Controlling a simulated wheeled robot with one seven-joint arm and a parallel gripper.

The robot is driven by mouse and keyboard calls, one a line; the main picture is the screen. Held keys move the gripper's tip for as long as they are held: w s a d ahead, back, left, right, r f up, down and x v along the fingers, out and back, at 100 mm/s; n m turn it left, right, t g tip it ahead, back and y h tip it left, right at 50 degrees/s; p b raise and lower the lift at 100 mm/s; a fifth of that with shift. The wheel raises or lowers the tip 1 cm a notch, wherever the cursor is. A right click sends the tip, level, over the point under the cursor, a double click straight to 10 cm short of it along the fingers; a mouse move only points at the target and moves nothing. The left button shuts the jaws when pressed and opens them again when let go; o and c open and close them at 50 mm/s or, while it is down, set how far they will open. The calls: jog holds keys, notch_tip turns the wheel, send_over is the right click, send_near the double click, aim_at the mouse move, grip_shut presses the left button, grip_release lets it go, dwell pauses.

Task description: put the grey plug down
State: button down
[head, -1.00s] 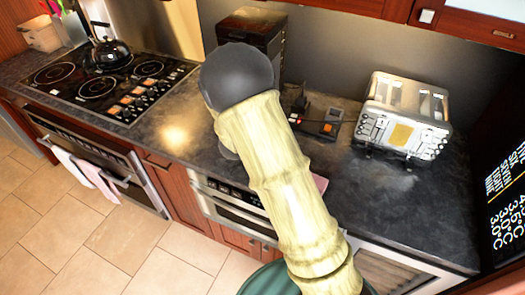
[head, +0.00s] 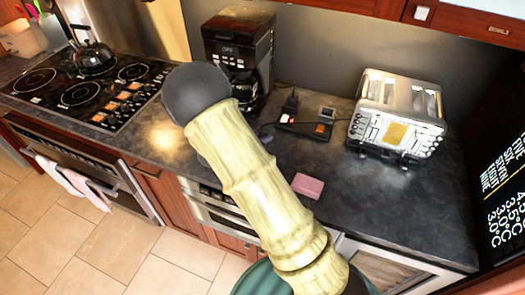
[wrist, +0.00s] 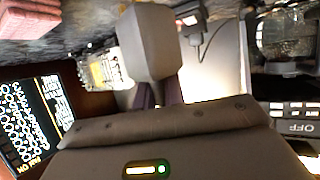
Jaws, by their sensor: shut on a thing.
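The grey plug (wrist: 152,42) is a smooth grey block near the top middle of the wrist view. My gripper (wrist: 158,92) is shut on it, with the dark fingers partly hidden behind the plug's near end. The plug is held in front of the wrist camera, with the counter behind it. In the head view my arm hides the gripper and the plug.
The dark counter (head: 365,200) bears a coffee maker (head: 240,45), a small black device with orange lights (head: 318,125), a toaster (head: 398,115) and a pink sponge (head: 308,186). A stove with a kettle (head: 92,55) is left. Bare counter lies around the sponge.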

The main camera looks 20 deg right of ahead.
jog(key=shift+d+f, duration=0.15)
jog(key=shift+f, duration=0.5)
jog(key=shift+f+p, duration=0.4)
jog(key=shift+f, duration=1.7)
jog(key=shift+f, duration=0.1)
jog(key=c, duration=1.5)
grip_release()
jog(key=shift+w, duration=0.1)
jog(key=b+v, duration=0.2)
jog(key=v, duration=1)
